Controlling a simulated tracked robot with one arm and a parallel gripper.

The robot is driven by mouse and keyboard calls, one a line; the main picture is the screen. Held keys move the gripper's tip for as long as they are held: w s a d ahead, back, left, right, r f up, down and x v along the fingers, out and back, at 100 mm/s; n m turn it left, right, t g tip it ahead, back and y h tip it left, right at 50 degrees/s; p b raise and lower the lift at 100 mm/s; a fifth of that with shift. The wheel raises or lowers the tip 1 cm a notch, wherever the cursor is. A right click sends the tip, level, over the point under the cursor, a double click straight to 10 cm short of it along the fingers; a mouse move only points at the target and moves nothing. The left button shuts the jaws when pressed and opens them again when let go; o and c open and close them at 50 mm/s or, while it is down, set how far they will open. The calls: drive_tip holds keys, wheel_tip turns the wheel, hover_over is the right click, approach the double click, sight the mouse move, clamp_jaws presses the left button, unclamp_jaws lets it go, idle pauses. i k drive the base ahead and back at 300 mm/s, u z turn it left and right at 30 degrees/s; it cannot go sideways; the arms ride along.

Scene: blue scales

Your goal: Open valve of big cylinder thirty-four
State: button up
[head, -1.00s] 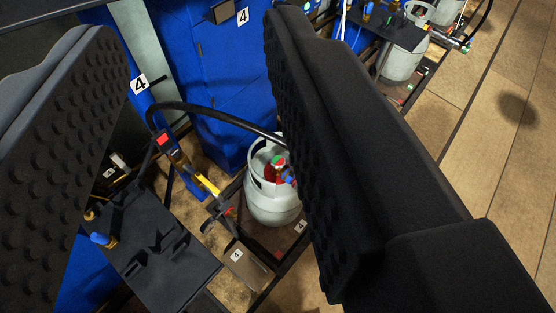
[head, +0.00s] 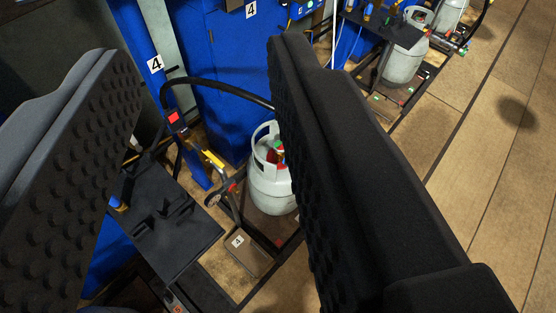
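A white-grey gas cylinder (head: 268,190) stands upright on a dark scale frame in the head view, just left of my right finger. Its valve (head: 277,156), with red and green parts, shows inside the collar and is partly hidden by that finger. My gripper (head: 190,65) is open and empty, with two black studded fingers wide apart in the foreground. The cylinder lies beyond and below the fingers, and nothing is between them at close range. No number thirty-four is legible; the nearby labels read 4.
A blue cabinet (head: 225,100) stands behind the cylinder. A black hose (head: 215,82) arches toward it. A yellow-handled filling tool (head: 212,158) and a dark tray (head: 165,225) are to the left. Another cylinder (head: 404,62) stands at upper right. The tiled floor (head: 490,150) at right is clear.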

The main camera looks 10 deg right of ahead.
sight(278, 147)
drive_tip(key=z, duration=0.5)
drive_tip(key=i, duration=0.95)
drive_tip(key=u, duration=0.35)
